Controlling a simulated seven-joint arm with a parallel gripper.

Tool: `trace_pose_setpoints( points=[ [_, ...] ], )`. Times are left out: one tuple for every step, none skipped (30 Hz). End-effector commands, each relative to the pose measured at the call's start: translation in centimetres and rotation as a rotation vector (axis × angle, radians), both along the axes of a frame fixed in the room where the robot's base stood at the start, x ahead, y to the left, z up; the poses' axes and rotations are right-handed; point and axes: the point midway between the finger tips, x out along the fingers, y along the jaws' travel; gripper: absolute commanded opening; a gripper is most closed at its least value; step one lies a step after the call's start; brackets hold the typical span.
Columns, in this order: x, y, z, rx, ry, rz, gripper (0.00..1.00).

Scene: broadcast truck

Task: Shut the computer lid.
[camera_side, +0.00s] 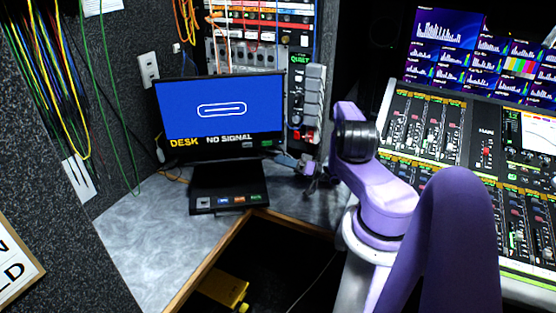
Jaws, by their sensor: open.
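The computer (228,187) sits on the grey corner desk, left of centre in the side view. Its lid (220,115) stands up, with a lit blue screen that reads "DESK NO SIGNAL". Its dark base lies flat, with a row of small coloured labels along the front edge. My gripper (288,162) is at the right of the computer, near the lid's lower right corner. It is open and looks empty; its fingers are small and partly dark here. I cannot tell whether it touches the lid.
The grey desk (150,233) has free room left of the computer. Its wooden front edge borders a dark opening with a yellow box (224,289) below. A rack of equipment (262,50) stands behind. A mixing console (440,140) fills the right. Cables (90,90) hang at the left.

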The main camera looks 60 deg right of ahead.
Motion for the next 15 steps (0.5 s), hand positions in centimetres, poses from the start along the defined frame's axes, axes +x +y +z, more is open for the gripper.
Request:
trace_pose_setpoints(
  points=[
    [-0.9,-0.4,-0.3,0.001,0.0,-0.006,0.51],
    [-1.3,-0.6,-0.4,0.0,-0.001,-0.006,0.51],
    [-1.9,-0.8,-0.6,0.0,0.0,-0.005,0.51],
    [-2.3,-0.9,-0.8,0.0,0.0,-0.005,0.51],
    [-2.7,-1.1,-0.9,0.0,0.0,-0.005,0.51],
    [-3.2,-1.3,-1.1,0.0,0.0,-0.005,0.51],
    [-3.5,-1.4,-1.2,-0.001,0.0,-0.004,0.51],
    [-3.8,-1.5,-1.3,-0.001,-0.001,-0.003,0.51],
    [-4.1,-1.6,-1.4,-0.001,-0.001,-0.003,0.51],
    [-4.3,-1.7,-1.5,0.0,0.0,-0.003,0.51],
    [-4.5,-1.7,-1.5,0.0,0.0,-0.003,0.51],
    [-4.7,-1.8,-1.6,0.0,0.0,-0.002,0.51],
    [-4.8,-1.8,-1.6,0.0,0.0,-0.002,0.51],
    [-4.8,-1.8,-1.6,0.0,0.0,-0.002,0.51],
    [-4.9,-1.9,-1.6,0.0,0.0,-0.002,0.51]
  ],
)
